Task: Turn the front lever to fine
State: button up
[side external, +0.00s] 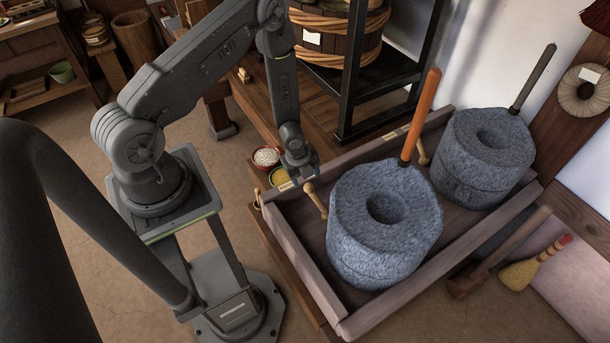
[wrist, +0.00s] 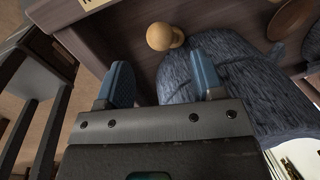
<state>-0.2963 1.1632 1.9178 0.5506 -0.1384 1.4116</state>
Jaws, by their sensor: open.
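The front lever (side external: 317,202) is a small pale wooden peg with a round knob, beside the near grey stone quern (side external: 370,250) at the tray's left end. In the wrist view its knob (wrist: 160,36) lies beyond my fingertips, roughly in line with the gap between them. My gripper (side external: 300,180) is open and empty, with blue fingers, close to the knob. In the wrist view the gap of my gripper (wrist: 162,82) shows nothing held. A pale plate (side external: 286,186) sits on the tray edge by the lever; its marks are too small to read.
The wooden tray (side external: 300,255) holds both querns. The far quern (side external: 470,175) has a dark handle (side external: 533,77) and a similar lever (side external: 422,152). An orange handle (side external: 420,115) rises from the near quern. A bowl of white grains (side external: 267,156) stands left of the tray. A black rack (side external: 385,105) stands behind.

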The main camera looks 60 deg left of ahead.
jog(key=shift+s+a, duration=0.1)
jog(key=shift+s, duration=0.15)
jog(key=shift+c, duration=0.6)
jog(key=s+n, duration=0.1)
jog(key=s, duration=0.1)
jog(key=s+n+t+h, duration=0.1)
jog(key=s, duration=0.1)
jog(key=s+a, duration=0.1)
jog(key=s, duration=0.1)
jog(key=shift+s+r+n+t+h, duration=0.3)
jog(key=shift+s+n, duration=0.1)
jog(key=c, duration=0.5)
jog(key=s+r+n, duration=0.1)
jog(key=s+r+t, duration=0.1)
jog(key=s+r+n+t, duration=0.1)
jog(key=s, duration=0.1)
jog(key=shift+d+n+h, duration=0.3)
jog(key=shift+d+h, duration=0.1)
jog(key=c, duration=0.4)
jog(key=shift+d+t, duration=0.1)
jog(key=shift+t, duration=0.2)
grip_shut()
jog(key=w+f, duration=0.8)
jog(key=w, duration=0.1)
jog(key=shift+d+f, duration=0.35)
jog(key=shift+d, duration=0.1)
